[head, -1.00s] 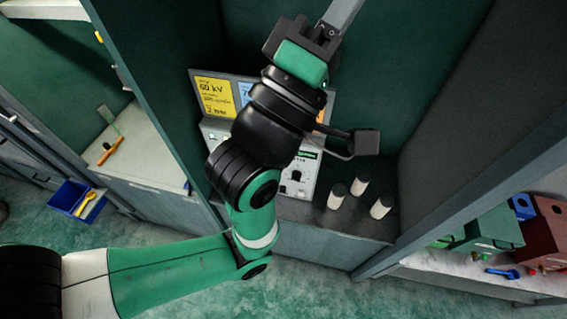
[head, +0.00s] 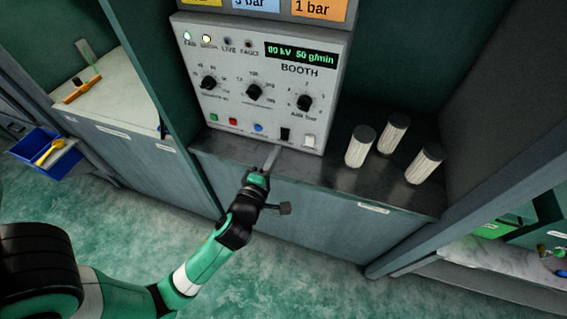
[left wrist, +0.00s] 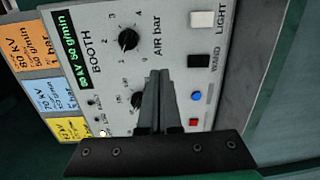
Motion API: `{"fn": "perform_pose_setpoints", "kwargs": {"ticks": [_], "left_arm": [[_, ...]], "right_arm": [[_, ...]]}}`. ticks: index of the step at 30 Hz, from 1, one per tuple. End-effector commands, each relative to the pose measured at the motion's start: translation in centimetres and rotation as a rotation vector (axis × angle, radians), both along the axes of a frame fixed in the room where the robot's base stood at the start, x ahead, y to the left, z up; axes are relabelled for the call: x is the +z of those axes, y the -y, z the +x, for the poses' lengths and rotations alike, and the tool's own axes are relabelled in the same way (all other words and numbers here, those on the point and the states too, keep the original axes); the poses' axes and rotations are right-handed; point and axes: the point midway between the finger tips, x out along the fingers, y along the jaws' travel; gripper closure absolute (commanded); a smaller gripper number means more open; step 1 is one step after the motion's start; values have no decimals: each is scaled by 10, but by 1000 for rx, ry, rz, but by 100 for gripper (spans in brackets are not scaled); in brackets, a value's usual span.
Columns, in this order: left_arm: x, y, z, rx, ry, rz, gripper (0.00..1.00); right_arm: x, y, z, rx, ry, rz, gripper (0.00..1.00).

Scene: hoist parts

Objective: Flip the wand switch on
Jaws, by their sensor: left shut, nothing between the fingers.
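The wand switch (head: 285,135) is a small black rocker low on the grey booth panel. I cannot tell which way the rocker is tipped. My left gripper (head: 271,157) is shut and empty, its fingertips just below and left of the switch in the head view. In the left wrist view the shut fingers (left wrist: 157,80) point at the panel beside the switch; contact cannot be seen. My right gripper is not in view.
A white light switch (head: 309,141) is right beside the wand switch. A blue button (head: 258,127) and a red button (head: 233,121) lie to its left, dials above. Several ribbed cylinders, one of them a filter-like cylinder (head: 360,147), stand on the shelf at right.

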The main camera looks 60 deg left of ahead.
Motion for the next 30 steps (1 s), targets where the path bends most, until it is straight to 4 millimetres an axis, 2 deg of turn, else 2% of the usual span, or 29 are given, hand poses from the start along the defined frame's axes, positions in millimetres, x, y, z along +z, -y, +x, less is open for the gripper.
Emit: {"fn": "perform_pose_setpoints", "kwargs": {"ticks": [1, 3, 6, 9, 22, 26, 30], "left_arm": [[-45, -3, -10, 12, -30, -8, 100], [-72, -6, -20, 26, -57, -16, 100], [-93, -9, -28, 39, -77, -22, 100], [-98, -11, -30, 46, -79, -22, 100], [-95, -14, -27, 47, -77, -23, 100], [-96, -24, -17, 49, -77, -22, 100], [-100, -43, 2, 50, -76, -23, 100]], "right_arm": [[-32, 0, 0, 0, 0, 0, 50], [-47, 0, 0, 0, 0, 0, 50], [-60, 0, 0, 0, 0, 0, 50], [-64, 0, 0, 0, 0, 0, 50], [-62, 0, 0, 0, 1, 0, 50], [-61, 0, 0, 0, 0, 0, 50], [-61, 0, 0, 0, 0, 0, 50]]}}
